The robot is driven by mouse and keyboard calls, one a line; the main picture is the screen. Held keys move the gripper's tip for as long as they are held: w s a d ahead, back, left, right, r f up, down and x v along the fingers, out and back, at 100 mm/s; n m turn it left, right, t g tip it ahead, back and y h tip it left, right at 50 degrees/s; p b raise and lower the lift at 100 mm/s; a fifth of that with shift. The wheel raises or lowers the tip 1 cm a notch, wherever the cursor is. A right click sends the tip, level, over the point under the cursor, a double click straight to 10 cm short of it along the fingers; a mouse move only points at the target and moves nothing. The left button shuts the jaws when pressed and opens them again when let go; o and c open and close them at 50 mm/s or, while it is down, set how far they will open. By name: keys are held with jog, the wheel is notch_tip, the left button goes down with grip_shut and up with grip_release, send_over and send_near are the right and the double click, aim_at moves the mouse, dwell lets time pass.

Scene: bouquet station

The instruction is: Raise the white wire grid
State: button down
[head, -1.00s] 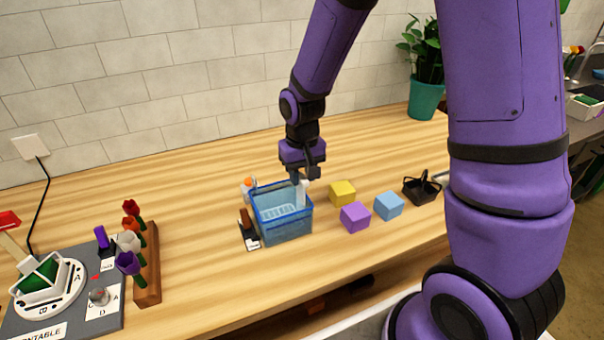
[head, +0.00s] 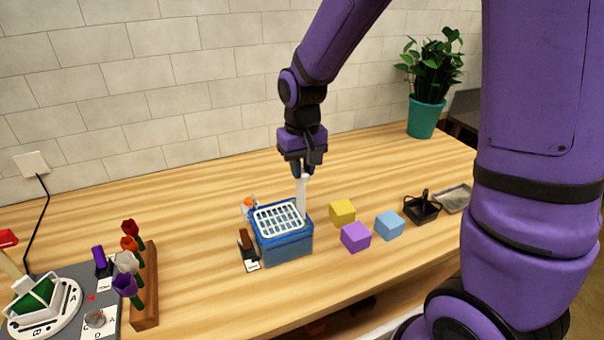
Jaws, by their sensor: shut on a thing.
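The white wire grid (head: 279,218) shows at the top of the blue bin (head: 287,249), level with or slightly above its rim. A white upright handle (head: 301,196) rises at the grid's right side. My gripper (head: 303,172) is above the bin's back right corner, shut on the top of this handle. The fingertips are small in the view, and the inside of the bin under the grid is mostly hidden.
Yellow (head: 342,211), purple (head: 355,237) and blue (head: 389,225) cubes stand right of the bin. A black basket (head: 421,207) and grey tray (head: 453,198) lie farther right. A wooden rack (head: 146,290) with several flowers stands left. A potted plant (head: 424,116) stands behind.

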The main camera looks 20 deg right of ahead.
jog(key=shift+w+r, duration=0.15)
jog(key=c, duration=1)
grip_release()
notch_tip(320, 180, up, 11)
jog(key=s+d+r+t, duration=0.1)
jog(key=s+d+r, duration=0.1)
jog(key=s, duration=0.5)
jog(key=s+d+r+t, duration=0.2)
jog(key=s, duration=0.5)
jog(key=s+d+r+t, duration=0.2)
jog(key=s+d+r, duration=0.1)
jog(key=s, duration=0.4)
jog(key=shift+s, duration=0.35)
